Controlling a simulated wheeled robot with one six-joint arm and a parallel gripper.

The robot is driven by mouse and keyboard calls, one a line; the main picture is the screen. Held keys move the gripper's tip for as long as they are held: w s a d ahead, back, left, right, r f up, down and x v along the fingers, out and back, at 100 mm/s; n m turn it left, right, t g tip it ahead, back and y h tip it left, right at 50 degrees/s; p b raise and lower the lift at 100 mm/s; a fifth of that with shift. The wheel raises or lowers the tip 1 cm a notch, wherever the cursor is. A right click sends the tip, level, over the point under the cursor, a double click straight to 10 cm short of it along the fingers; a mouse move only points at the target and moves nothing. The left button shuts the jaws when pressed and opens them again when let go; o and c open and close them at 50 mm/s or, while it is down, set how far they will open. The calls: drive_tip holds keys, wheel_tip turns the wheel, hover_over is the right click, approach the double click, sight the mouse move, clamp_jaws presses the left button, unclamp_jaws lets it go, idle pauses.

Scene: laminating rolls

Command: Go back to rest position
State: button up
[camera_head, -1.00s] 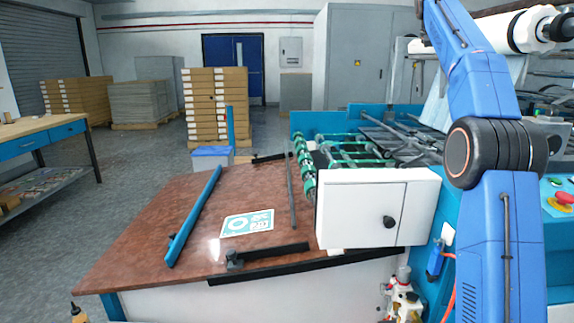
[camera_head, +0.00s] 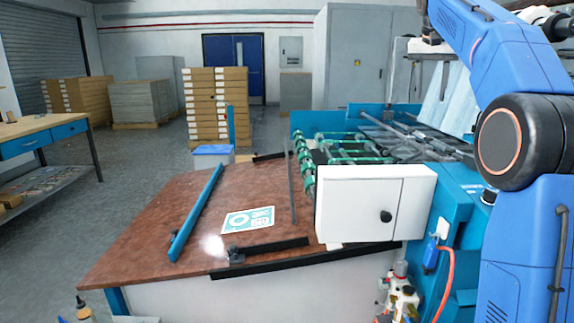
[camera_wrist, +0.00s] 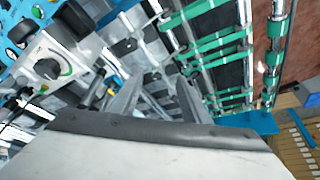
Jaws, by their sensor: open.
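My blue arm (camera_head: 510,60) stands at the right of the head view and reaches up past the top edge. My gripper is out of the head view. In the wrist view, grey fingers of my gripper (camera_wrist: 148,98) show above a pale, dark-edged surface; they are apart with nothing seen between them. Behind them are the machine's green-banded rollers (camera_wrist: 215,50) and, at the left, a panel with a dark knob (camera_wrist: 48,68). My gripper appears to be above the machine, touching nothing that I can make out.
The laminating machine (camera_head: 376,200) stands close beside my arm. A brown table (camera_head: 150,225) with a blue bar (camera_head: 196,212), a printed sheet (camera_head: 247,220) and black bars is at its left. Open floor lies beyond, before stacked pallets (camera_head: 205,105).

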drive_tip(key=s+a+f+n, duration=0.1)
drive_tip(key=s+a+f, duration=0.1)
drive_tip(key=s, duration=0.3)
drive_tip(key=s+a+f+n, duration=0.1)
drive_tip(key=s+a+f, duration=0.15)
drive_tip(key=s, duration=0.35)
drive_tip(key=s+a+f+n+y, duration=0.1)
drive_tip(key=s+a+f, duration=0.3)
drive_tip(key=s+f, duration=1.3)
drive_tip(key=s+a+f+n+t+y, duration=0.1)
drive_tip(key=s+a+f+n, duration=0.3)
drive_tip(key=s+f, duration=1.3)
wheel_tip(320, 180, down, 2)
drive_tip(key=shift+s+a+y, duration=0.3)
drive_tip(key=shift+s+a, duration=0.1)
drive_tip(key=shift+a, duration=0.1)
drive_tip(key=shift+w, duration=0.1)
